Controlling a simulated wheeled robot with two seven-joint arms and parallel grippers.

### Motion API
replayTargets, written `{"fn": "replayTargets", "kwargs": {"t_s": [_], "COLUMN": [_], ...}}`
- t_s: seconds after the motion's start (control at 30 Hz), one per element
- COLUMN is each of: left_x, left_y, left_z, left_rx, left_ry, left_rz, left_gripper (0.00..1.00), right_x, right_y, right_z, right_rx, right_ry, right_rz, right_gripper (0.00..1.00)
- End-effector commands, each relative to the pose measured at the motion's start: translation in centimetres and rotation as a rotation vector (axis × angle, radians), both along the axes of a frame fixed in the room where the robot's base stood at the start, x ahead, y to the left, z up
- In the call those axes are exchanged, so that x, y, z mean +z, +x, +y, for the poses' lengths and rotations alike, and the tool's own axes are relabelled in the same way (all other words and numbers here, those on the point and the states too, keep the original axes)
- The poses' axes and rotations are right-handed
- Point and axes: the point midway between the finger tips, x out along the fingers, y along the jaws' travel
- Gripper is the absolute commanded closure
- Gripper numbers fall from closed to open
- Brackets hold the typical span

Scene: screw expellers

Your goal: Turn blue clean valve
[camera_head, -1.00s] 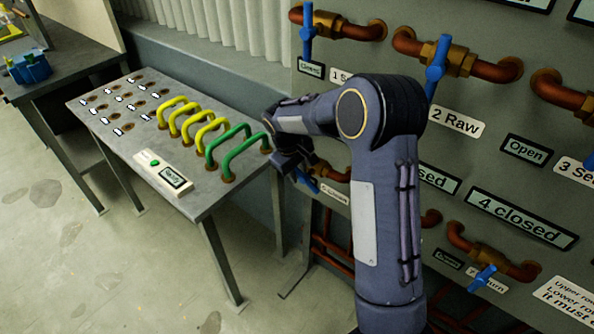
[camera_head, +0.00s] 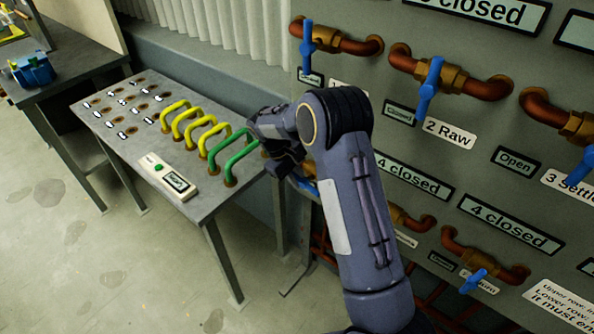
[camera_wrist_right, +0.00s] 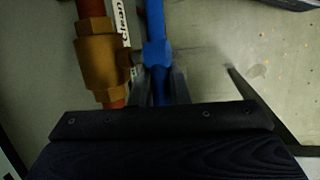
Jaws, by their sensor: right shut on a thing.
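The blue handle of the clean valve (camera_wrist_right: 155,30) runs down the wrist view beside the brass valve body (camera_wrist_right: 101,60) on a copper pipe. A label reading "Clean" (camera_wrist_right: 123,30) stands next to it. My right gripper (camera_wrist_right: 163,84) is shut on this blue handle, with the fingers close around its lower part. In the head view my right gripper (camera_head: 284,164) is at the lower left edge of the valve panel, near the table's right end. A bit of the blue handle (camera_head: 306,184) shows beside it; my arm hides most of that valve. My left gripper is not in view.
The grey panel (camera_head: 480,130) carries other blue-handled valves, such as the one above "2 Raw" (camera_head: 430,84). A table (camera_head: 215,198) with yellow and green handles (camera_head: 236,158) and a small display box (camera_head: 167,177) stands left of my gripper. The floor in front is clear.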

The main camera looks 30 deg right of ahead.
Motion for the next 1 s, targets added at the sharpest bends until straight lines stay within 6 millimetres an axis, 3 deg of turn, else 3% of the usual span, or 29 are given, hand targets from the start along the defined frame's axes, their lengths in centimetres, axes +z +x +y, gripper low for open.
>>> {"fn": "replayTargets", "kwargs": {"t_s": [0.3, 0.93, 0.97, 1.0], "left_x": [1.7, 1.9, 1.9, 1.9], "left_y": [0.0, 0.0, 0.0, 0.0], "left_z": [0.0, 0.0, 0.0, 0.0], "left_rx": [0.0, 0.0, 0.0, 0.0], "left_ry": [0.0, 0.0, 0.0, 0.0], "left_rz": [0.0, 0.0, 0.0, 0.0], "left_gripper": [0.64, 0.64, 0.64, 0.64], "right_x": [-0.4, -0.6, -0.6, -0.6], "right_y": [0.2, 0.1, 0.1, 0.1], "right_z": [0.1, 0.0, 0.0, 0.0], "right_rx": [0.001, 0.002, 0.002, 0.002], "right_ry": [-0.065, -0.086, -0.086, -0.086], "right_rz": [0.154, 0.207, 0.206, 0.206], "right_gripper": [1.0, 1.0, 0.81, 0.76]}}
